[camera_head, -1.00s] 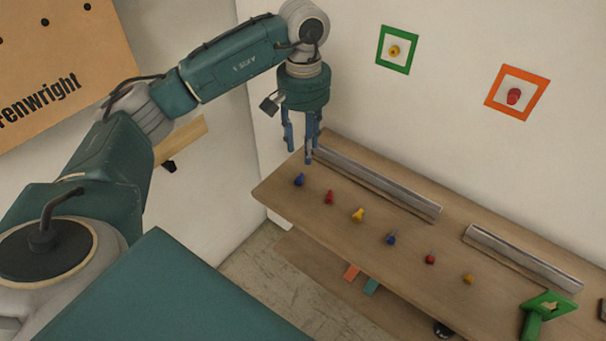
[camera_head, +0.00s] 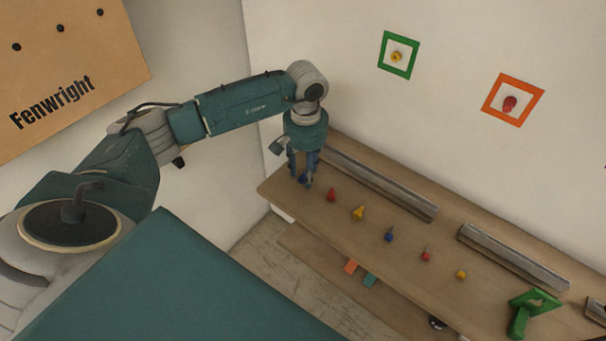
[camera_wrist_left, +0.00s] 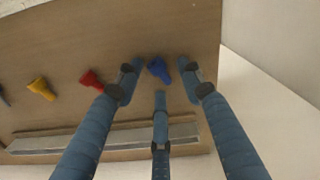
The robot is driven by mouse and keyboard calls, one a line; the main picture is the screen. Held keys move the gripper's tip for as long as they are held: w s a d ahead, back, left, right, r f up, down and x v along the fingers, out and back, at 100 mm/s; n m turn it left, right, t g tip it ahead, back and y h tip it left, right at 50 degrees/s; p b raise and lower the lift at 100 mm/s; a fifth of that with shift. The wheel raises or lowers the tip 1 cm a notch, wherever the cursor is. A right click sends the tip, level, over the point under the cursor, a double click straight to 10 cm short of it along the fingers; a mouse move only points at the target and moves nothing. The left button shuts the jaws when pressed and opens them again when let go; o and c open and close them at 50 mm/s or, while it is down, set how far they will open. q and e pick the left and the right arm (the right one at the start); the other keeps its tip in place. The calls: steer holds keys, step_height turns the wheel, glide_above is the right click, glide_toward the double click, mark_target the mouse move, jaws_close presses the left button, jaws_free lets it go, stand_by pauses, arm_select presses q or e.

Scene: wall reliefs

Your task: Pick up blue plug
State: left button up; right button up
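My left gripper (camera_head: 305,179) is pointed down over the far left end of the wooden table. In the left wrist view my left gripper (camera_wrist_left: 160,80) has its three blue fingers spread apart. The blue plug (camera_wrist_left: 158,69) shows between the fingertips there, with a visible gap to them. In the head view the fingers largely hide this plug. A second, smaller blue plug (camera_head: 389,235) stands farther right in the row. My right gripper is not in view.
A red plug (camera_head: 331,194) and a yellow plug (camera_head: 358,213) stand just right of the gripper. Metal rails (camera_head: 380,186) run along the table (camera_head: 290,196) behind the plugs. A green tool-like object (camera_head: 530,308) is at the right. Green (camera_head: 383,61) and orange (camera_head: 489,105) frames hang on the wall.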

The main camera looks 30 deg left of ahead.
arm_select(q)
steer(key=c, duration=0.6)
steer(key=shift+r, duration=0.15)
